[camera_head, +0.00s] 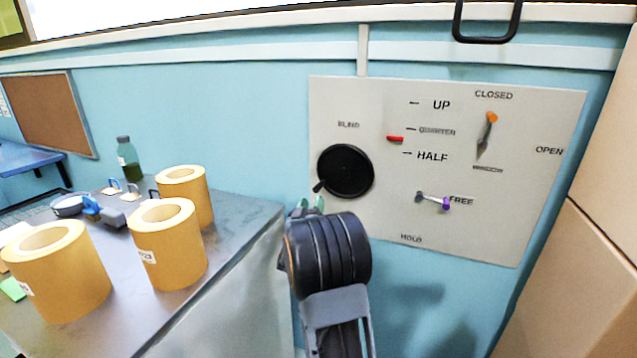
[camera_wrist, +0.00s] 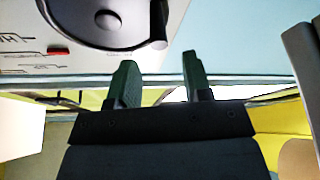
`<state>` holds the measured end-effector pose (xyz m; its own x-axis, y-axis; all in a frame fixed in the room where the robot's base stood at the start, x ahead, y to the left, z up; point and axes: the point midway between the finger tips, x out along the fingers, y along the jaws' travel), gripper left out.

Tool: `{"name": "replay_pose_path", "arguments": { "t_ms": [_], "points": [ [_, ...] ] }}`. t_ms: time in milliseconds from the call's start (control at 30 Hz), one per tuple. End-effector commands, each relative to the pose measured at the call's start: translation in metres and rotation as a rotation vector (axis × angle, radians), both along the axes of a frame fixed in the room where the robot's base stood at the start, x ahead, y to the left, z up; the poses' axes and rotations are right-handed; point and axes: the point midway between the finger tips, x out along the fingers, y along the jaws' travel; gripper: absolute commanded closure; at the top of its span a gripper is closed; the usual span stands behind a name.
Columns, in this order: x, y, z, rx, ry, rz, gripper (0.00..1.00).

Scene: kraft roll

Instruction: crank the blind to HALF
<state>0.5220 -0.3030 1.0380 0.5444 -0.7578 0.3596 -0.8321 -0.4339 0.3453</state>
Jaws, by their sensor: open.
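A pale panel (camera_head: 540,190) on the wall carries a round black blind crank (camera_head: 348,170). Its small handle (camera_head: 318,187) sticks out at the disc's lower left. A red marker (camera_head: 395,139) sits between the QUARTER and HALF ticks. My gripper (camera_head: 311,205) is just below the handle, its green fingertips apart and empty. In the wrist view my gripper (camera_wrist: 158,78) is open below the crank disc (camera_wrist: 85,20), with the handle (camera_wrist: 159,35) near the gap between the fingers; I see no contact. The red marker (camera_wrist: 58,51) shows there too.
A purple-knobbed lever (camera_head: 433,201) on the panel points to FREE. An orange-knobbed window lever (camera_head: 490,125) points toward CLOSED. A metal table (camera_head: 235,215) at left holds several kraft rolls (camera_head: 170,245) and a green bottle (camera_head: 128,160). A tan cabinet (camera_head: 590,90) stands at right.

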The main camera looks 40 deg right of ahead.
Motion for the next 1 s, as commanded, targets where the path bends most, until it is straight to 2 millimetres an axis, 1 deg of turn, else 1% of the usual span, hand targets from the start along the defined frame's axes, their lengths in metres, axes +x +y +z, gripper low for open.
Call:
{"name": "replay_pose_path", "arguments": {
  "t_ms": [33, 200, 400, 600, 933, 1000],
  "points": [
    [0.005, -0.009, 0.006, 0.000, -0.002, -0.004, 0.55],
    [0.021, -0.032, 0.016, 0.000, -0.002, -0.004, 0.55],
    [0.035, -0.052, 0.024, 0.002, -0.001, -0.005, 0.55],
    [0.041, -0.061, 0.028, 0.001, -0.001, -0.004, 0.55],
    [0.042, -0.063, 0.029, 0.002, -0.002, -0.004, 0.55],
    [0.042, -0.063, 0.029, 0.002, -0.002, -0.004, 0.60]
  ]
}}
